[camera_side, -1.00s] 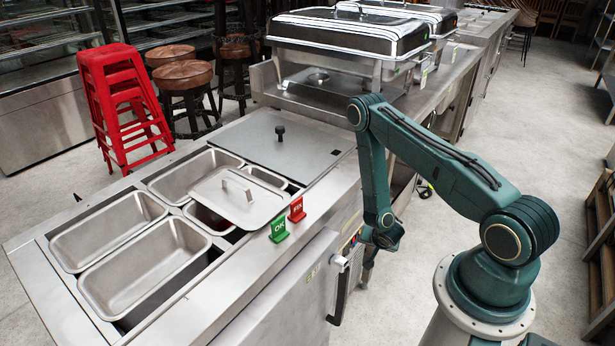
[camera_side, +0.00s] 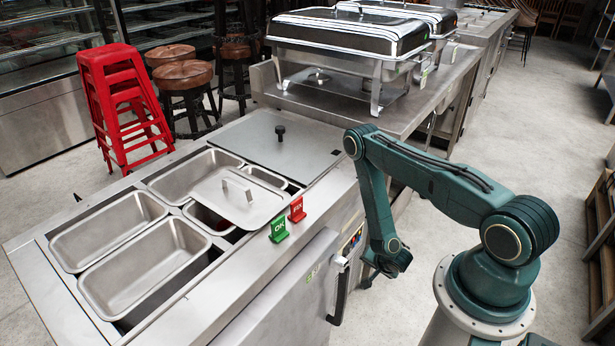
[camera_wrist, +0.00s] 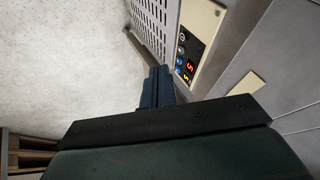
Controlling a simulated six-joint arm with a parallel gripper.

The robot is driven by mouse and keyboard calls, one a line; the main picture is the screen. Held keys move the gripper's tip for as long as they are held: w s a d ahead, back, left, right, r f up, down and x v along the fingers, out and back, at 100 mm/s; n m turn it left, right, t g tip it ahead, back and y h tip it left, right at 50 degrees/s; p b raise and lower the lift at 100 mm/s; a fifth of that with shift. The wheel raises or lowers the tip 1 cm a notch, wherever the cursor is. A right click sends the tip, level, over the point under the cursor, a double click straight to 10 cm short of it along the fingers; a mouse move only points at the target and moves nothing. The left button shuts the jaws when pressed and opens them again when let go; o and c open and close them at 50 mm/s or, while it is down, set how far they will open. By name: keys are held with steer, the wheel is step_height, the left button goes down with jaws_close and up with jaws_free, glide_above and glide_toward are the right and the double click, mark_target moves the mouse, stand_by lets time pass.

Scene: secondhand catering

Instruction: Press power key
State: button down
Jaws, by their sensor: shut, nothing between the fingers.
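The control panel (camera_side: 353,240) sits on the counter's front face, left of my gripper in the side view. In the wrist view the panel (camera_wrist: 200,35) is a cream plate with a dark strip of small round keys and lit red and orange digits. Which key is the power key is too small to tell. My gripper (camera_wrist: 157,88) has its fingers together with nothing between them, left of the panel and apart from it. In the side view my gripper (camera_side: 370,279) points down in front of the counter.
The steel counter holds open pans (camera_side: 140,265), a loose lid (camera_side: 238,197), and green (camera_side: 279,230) and red (camera_side: 297,209) tags. Vent slots (camera_wrist: 148,20) lie beside the panel. The floor in front is clear.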

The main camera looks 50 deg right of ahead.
mark_target(345, 257)
steer(key=shift+d+f, duration=0.1)
steer(key=shift+f, duration=0.05)
steer(key=w+d+f, duration=0.3)
steer(key=w+f, duration=0.4)
steer(key=w, duration=0.1)
steer(key=shift+w+d+f, duration=0.25)
steer(key=shift+w+f, duration=0.1)
stand_by(0.4)
